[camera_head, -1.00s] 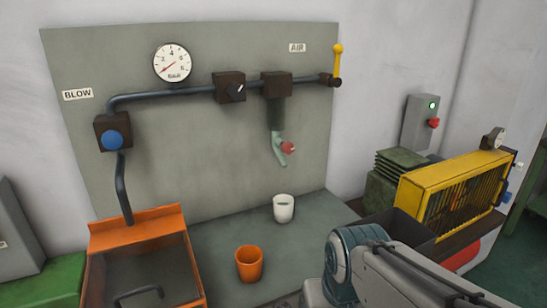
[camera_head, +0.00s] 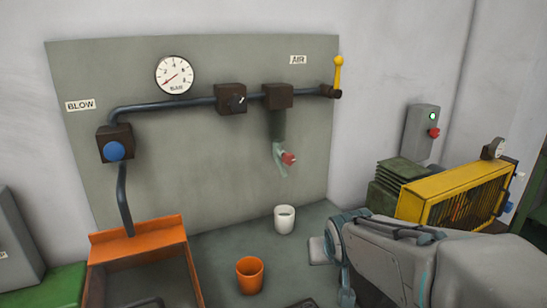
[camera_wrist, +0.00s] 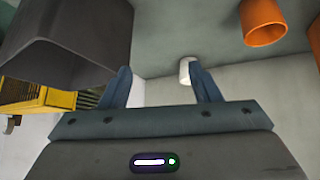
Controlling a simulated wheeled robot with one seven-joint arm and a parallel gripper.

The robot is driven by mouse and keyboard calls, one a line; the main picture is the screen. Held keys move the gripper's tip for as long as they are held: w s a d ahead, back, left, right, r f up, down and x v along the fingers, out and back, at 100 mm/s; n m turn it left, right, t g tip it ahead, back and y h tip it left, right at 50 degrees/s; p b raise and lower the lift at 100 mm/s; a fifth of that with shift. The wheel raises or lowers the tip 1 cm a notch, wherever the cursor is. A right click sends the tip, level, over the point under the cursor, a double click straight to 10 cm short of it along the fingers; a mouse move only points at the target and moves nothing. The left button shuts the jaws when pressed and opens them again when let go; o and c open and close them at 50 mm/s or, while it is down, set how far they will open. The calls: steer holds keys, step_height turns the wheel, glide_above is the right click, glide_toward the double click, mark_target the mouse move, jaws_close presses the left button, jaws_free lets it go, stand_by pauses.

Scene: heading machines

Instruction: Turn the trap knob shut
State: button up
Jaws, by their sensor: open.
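The trap knob is taken to be the small red knob (camera_head: 289,158) on the pale green outlet below the dark block on the pipe, in the head view. It stands over the bench, above the white cup (camera_head: 284,220). My gripper (camera_wrist: 160,85) is open and empty in the wrist view, its two blue-grey fingers apart. The white cup (camera_wrist: 186,70) shows near the right finger there. The red knob is not seen in the wrist view. In the head view my arm is at the lower right, well apart from the knob, and I cannot make out the fingers there.
An orange cup (camera_head: 250,276) stands on the bench, with an orange tray (camera_head: 137,230) to its left. The yellow guard (camera_head: 455,194) is at the right. A dark bin (camera_wrist: 65,40) fills the wrist view's upper left. A pipe (camera_head: 172,108) crosses the panel above.

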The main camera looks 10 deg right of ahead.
steer(key=w+d+r+t, duration=0.1)
steer(key=w+r+t, duration=0.15)
steer(key=w, duration=0.45)
steer(key=w+d+r+t, duration=0.1)
steer(key=w+r+t, duration=0.15)
steer(key=w, duration=0.45)
steer(key=n+t+y+p, duration=0.2)
steer(key=n+t+y, duration=0.25)
steer(key=y, duration=0.25)
glide_toward(285, 157)
steer(key=w+f, duration=0.1)
steer(key=f, duration=0.1)
steer(key=shift+m+t, duration=0.25)
steer(key=shift+m, duration=0.1)
steer(key=p+x, duration=0.1)
steer(key=x, duration=0.3)
steer(key=p+x, duration=0.1)
steer(key=x, duration=0.3)
steer(key=d+p+x, duration=0.1)
steer(key=x, duration=0.3)
steer(key=shift+w, duration=0.35)
steer(key=c, duration=1)
